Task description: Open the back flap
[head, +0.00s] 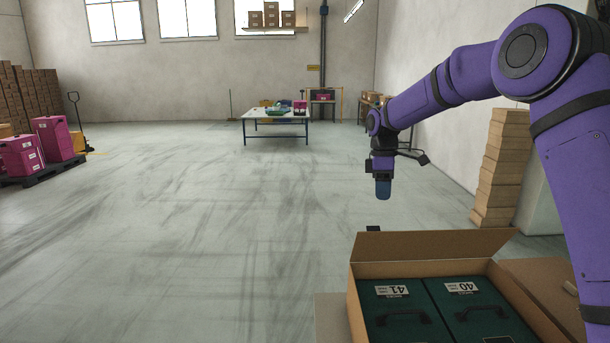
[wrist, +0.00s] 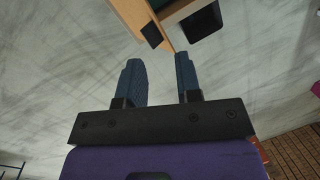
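An open cardboard box (head: 355,300) stands at the lower right of the head view. Its back flap (head: 430,246) stands up from the far edge, roughly upright. Inside are two dark green shoe boxes with handles, labelled 41 (head: 398,310) and 40 (head: 478,305). My gripper (head: 383,190) points down beyond and above the back flap, apart from it in the picture. In the wrist view, its two blue fingers (wrist: 162,82) are spread with nothing between them. A brown edge (wrist: 140,12) shows ahead of the fingers; I cannot tell which part it is.
A left side flap (head: 330,318) and a right one (head: 540,278) lie folded outward. A small black piece (head: 373,229) sticks up behind the flap. Stacked cartons (head: 502,165) stand at the right. A table (head: 275,115) is far off; the floor between is clear.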

